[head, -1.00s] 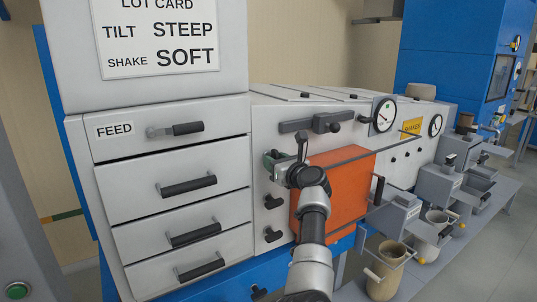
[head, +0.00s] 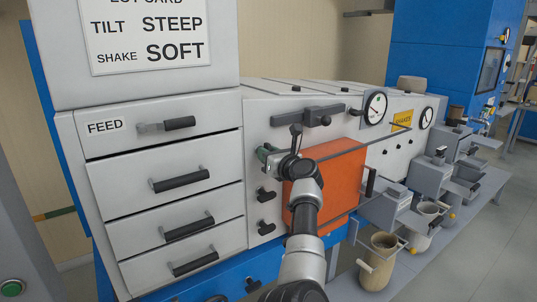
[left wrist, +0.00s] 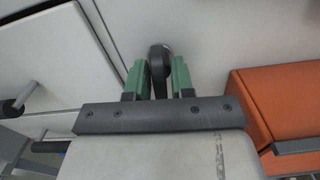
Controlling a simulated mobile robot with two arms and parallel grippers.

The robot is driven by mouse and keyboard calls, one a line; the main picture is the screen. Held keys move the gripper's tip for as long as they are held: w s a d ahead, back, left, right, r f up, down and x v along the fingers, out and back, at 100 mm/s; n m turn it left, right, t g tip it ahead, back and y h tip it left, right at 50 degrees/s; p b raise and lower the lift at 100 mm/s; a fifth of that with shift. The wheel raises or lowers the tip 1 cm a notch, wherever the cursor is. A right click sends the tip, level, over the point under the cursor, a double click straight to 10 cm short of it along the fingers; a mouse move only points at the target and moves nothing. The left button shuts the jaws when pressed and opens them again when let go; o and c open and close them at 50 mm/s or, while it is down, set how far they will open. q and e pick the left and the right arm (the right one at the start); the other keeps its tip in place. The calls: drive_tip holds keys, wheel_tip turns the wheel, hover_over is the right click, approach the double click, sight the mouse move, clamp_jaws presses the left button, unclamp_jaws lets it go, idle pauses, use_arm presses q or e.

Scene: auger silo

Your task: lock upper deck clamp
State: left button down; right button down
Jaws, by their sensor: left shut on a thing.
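My left gripper (head: 268,157) reaches the grey machine front, just left of the orange box. In the left wrist view its two green fingers (left wrist: 158,80) are shut around a dark rounded handle, which I take to be the upper deck clamp (left wrist: 158,62). The handle stands out from the pale panel between the fingers. In the head view the gripper and wrist mostly hide this clamp, so its turn is hard to judge. Two similar black clamps, a higher one (head: 265,195) and a lower one (head: 266,226), sit below it. My right gripper is not in view.
The orange box (head: 327,185) sticks out close to the right of the gripper. Drawers with black handles, the top one labelled FEED (head: 105,127), are on the left. A dark bar handle (head: 308,116) is above. Buckets (head: 381,262) stand at the lower right.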

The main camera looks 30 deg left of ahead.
use_arm(q)
drive_tip(key=shift+a+m, duration=0.1)
drive_tip(key=shift+m, duration=0.6)
drive_tip(key=shift+r+m+p, duration=0.1)
drive_tip(key=shift+m+p, duration=0.5)
drive_tip(key=shift+m, duration=0.3)
drive_tip(key=m+p, duration=0.2)
drive_tip(key=m, duration=0.2)
drive_tip(key=shift+m, duration=0.3)
drive_tip(key=m+p, duration=0.3)
drive_tip(key=m, duration=0.1)
drive_tip(key=shift+r+p, duration=0.1)
drive_tip(key=shift+p, duration=0.2)
drive_tip(key=shift+m+p, duration=1.5)
drive_tip(key=shift+m, duration=1)
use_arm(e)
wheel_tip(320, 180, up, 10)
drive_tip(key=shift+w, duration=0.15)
use_arm(q)
drive_tip(key=shift+a, duration=0.1)
